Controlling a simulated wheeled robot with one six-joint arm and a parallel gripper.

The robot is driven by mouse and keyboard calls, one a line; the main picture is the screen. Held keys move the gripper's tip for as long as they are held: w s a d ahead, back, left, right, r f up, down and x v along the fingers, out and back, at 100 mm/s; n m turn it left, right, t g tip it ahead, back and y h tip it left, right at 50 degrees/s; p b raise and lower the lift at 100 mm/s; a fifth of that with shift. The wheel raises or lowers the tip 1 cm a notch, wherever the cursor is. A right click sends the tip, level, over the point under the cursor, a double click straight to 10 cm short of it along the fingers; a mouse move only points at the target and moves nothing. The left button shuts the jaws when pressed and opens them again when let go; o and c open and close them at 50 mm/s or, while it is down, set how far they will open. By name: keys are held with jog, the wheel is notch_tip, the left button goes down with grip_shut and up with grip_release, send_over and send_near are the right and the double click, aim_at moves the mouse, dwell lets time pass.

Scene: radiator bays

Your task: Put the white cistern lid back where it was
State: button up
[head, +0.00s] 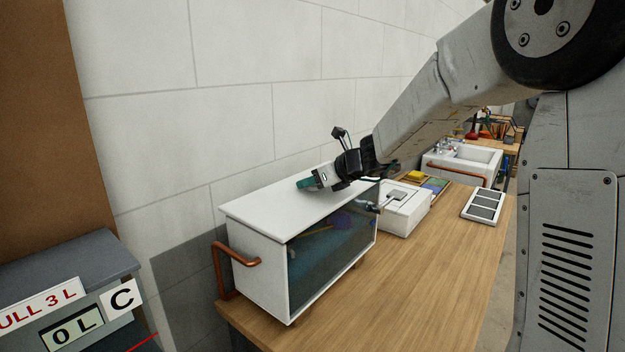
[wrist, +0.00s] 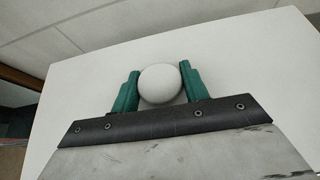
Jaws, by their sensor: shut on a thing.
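The white cistern lid (head: 262,211) is a flat slab lying over the top of the white cistern (head: 258,282), which has a dark see-through front. Its edges look roughly in line with the cistern walls; a small gap under it cannot be ruled out. My gripper (head: 304,184) is over the lid. In the wrist view my gripper's green fingers (wrist: 157,78) are shut on the round white knob (wrist: 160,84), one on each side. The lid's white surface (wrist: 235,60) fills most of that view. The far rim of the cistern is hidden.
A copper pipe (head: 221,266) bends out of the cistern's left side. A white box (head: 403,208), a white panel with grey fields (head: 483,207) and a sink (head: 464,160) stand to the right. The wooden bench (head: 430,270) is clear in front. A tiled wall (head: 240,120) stands close behind.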

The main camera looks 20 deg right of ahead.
aim_at(335, 195)
jog(key=shift+f, duration=0.55)
jog(key=o, duration=1.5)
jog(key=shift+c, duration=0.2)
jog(key=shift+s, duration=0.1)
jog(key=v, duration=0.7)
jog(key=shift+s+d+r, duration=0.15)
jog(key=shift+s+r, duration=0.1)
jog(key=s+a+n+g, duration=0.3)
jog(key=s+a+n, duration=0.1)
jog(key=s+n, duration=0.4)
jog(key=s+a+n+g, duration=0.2)
jog(key=s+a+n, duration=0.2)
jog(key=s+n, duration=0.5)
jog(key=s+d+f+n+g+h, duration=0.2)
jog(key=s+n, duration=0.3)
jog(key=s, duration=0.5)
jog(key=s+d+f+n+g+h, duration=0.1)
jog(key=s+d+n+h, duration=0.3)
jog(key=s, duration=0.7)
jog(key=f+n, duration=0.1)
jog(key=n, duration=0.1)
jog(key=shift+s+d+f+n+g, duration=0.25)
jog(key=shift+s+d+n+g, duration=0.05)
jog(key=shift+d+g, duration=0.1)
